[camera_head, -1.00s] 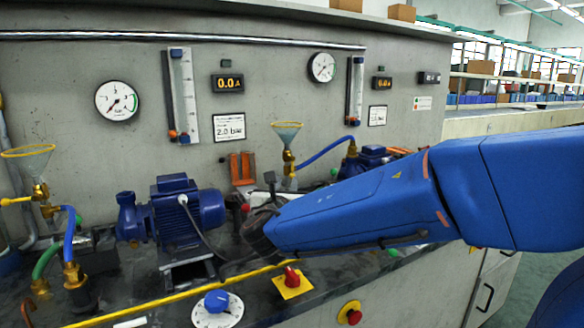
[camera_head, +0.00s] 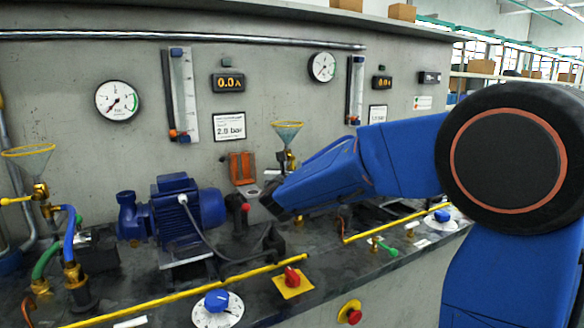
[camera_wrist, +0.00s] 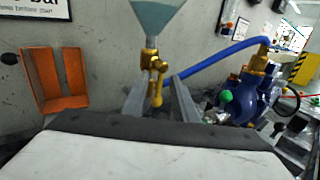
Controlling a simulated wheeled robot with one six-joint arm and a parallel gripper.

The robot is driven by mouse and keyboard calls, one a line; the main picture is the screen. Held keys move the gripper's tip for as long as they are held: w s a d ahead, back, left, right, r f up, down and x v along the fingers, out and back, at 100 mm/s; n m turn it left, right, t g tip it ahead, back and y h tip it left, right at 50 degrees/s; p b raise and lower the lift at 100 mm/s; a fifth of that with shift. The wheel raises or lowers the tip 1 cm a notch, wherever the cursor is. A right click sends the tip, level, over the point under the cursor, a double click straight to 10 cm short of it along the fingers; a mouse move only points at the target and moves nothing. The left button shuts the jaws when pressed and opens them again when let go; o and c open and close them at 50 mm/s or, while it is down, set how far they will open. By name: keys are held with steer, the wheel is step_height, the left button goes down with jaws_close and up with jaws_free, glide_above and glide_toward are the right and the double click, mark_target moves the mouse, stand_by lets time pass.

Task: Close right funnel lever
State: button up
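The right funnel (camera_head: 287,130) is pale teal with a brass valve beneath it, at the back of the bench. In the wrist view the funnel (camera_wrist: 157,14) shows at the top, and its yellow lever (camera_wrist: 157,88) hangs from the brass valve (camera_wrist: 151,60) and points down or toward the camera. My gripper (camera_wrist: 160,100) has its two grey fingers apart, one on each side of the lever, with gaps visible. I cannot tell whether either finger touches it. In the head view my blue wrist (camera_head: 285,195) hides the lever and fingers.
A blue hose (camera_wrist: 225,52) runs from the right funnel's valve to a blue pump (camera_wrist: 258,95). An orange bracket (camera_wrist: 60,80) is on the left. A blue motor pump (camera_head: 185,210) and the left funnel (camera_head: 28,158) stand farther left. Bench front holds a red knob (camera_head: 291,277).

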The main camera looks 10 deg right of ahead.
steer(key=shift+w+d, duration=0.1)
steer(key=shift+w, duration=0.2)
jaws_close()
stand_by(1.3)
